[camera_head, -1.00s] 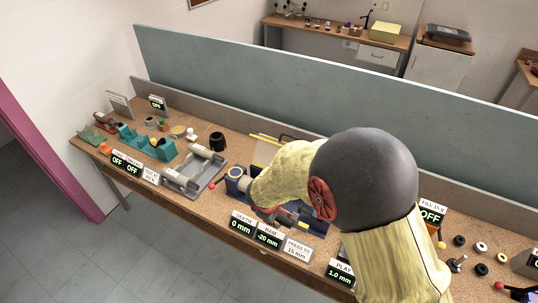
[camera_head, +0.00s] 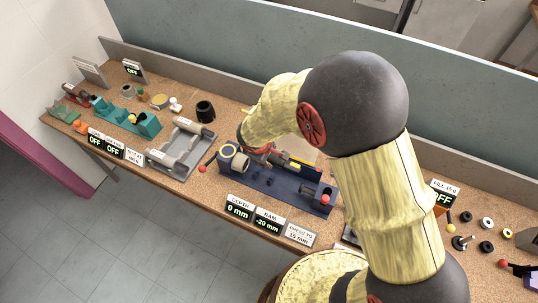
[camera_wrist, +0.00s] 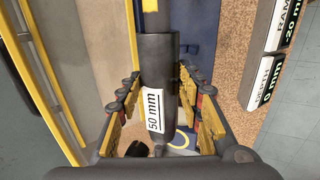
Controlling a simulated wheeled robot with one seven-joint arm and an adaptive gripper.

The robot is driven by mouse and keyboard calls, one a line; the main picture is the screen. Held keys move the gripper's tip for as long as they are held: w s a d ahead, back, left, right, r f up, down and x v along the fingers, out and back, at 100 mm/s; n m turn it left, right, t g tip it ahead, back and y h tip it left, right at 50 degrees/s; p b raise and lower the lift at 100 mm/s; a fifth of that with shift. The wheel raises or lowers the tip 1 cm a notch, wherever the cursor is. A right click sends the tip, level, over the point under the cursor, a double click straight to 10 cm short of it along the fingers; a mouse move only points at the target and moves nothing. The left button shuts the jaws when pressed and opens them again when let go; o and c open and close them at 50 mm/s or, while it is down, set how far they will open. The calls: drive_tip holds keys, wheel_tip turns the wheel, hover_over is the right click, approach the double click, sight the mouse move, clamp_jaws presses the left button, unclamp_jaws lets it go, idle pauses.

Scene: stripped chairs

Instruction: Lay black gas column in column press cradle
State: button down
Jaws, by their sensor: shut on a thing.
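A black gas column (camera_wrist: 158,75) with a white "50 mm" label lies lengthwise between the fingers of my gripper (camera_wrist: 160,105) in the wrist view. My gripper is shut on it. In the head view my gripper (camera_head: 268,156) is over the back left part of the navy column press (camera_head: 262,187), beside its yellow-ringed end block (camera_head: 232,158). The press's cradle area is partly hidden by my gripper and arm. In the wrist view the navy press surface and a yellow ring lie beyond the column. I cannot tell whether the column touches the cradle.
The press's right end block has a red knob (camera_head: 325,199). Display signs (camera_head: 268,221) stand along its front, reading depth 0 mm and ram -20 mm. A grey tray with grey cylinders (camera_head: 181,148) and a black cup (camera_head: 205,111) are left. A divider panel runs behind.

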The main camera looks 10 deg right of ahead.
wheel_tip(320, 180, down, 12)
drive_tip(key=b, duration=1.1)
drive_tip(key=shift+r+b, duration=0.15)
drive_tip(key=shift+b, duration=0.25)
drive_tip(key=shift+f, duration=0.2)
drive_tip(key=c, duration=1.4)
unclamp_jaws()
drive_tip(key=o, duration=0.3)
drive_tip(key=shift+s+f, duration=0.1)
drive_tip(key=shift+s, duration=0.05)
drive_tip(key=v, duration=1.2)
